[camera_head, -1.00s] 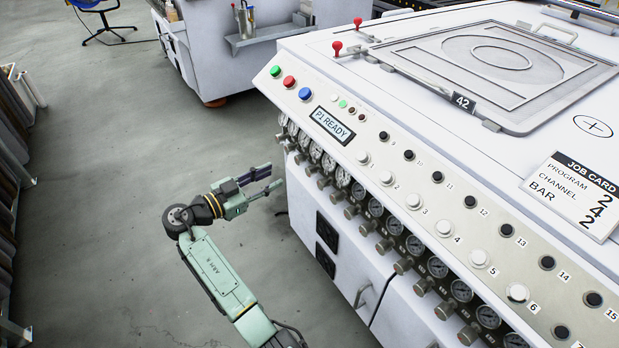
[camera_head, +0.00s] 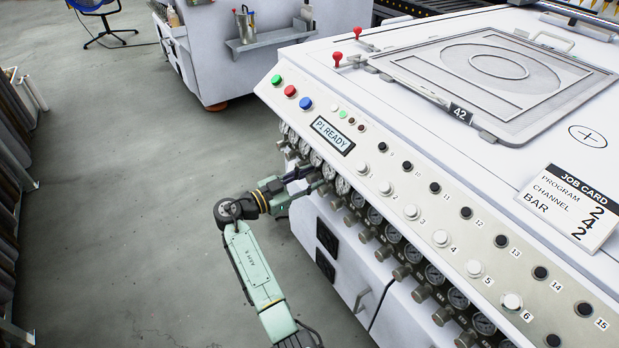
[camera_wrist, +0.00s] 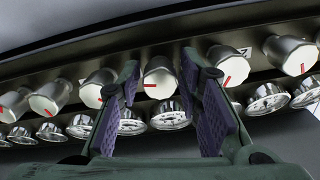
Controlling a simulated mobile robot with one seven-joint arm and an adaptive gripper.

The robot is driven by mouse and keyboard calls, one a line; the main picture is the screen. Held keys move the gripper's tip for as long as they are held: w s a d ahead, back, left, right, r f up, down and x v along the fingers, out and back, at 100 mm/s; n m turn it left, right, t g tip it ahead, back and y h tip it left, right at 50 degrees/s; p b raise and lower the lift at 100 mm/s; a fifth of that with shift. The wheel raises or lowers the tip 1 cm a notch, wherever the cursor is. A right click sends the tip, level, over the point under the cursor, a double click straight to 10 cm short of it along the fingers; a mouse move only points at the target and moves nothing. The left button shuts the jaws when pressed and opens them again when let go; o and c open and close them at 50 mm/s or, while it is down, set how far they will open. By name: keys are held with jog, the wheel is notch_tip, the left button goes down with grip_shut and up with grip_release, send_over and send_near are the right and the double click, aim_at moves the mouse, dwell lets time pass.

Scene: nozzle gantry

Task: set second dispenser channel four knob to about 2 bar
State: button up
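My gripper (camera_head: 308,178) is at the machine's front row of gauges and knobs, toward its left end. In the wrist view my gripper (camera_wrist: 161,68) is open, its purple-padded fingers on either side of one silver knob (camera_wrist: 160,75) with a red mark pointing left. I cannot tell whether either finger touches it. A gauge (camera_wrist: 170,117) sits below that knob; its reading is too small to make out. Which channel number this knob has cannot be read. The job card (camera_head: 569,205) reads program 2, channel 4, bar 2. The display (camera_head: 333,135) reads P1 READY.
Neighbouring knobs (camera_wrist: 99,88) (camera_wrist: 228,65) stand close on both sides. Numbered white buttons (camera_head: 441,238) and black buttons run along the sloped panel (camera_head: 420,205). Green, red and blue buttons (camera_head: 290,91) are at its left end. The grey floor (camera_head: 130,200) on the left is clear.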

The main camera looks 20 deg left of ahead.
grip_shut()
dwell(0.4)
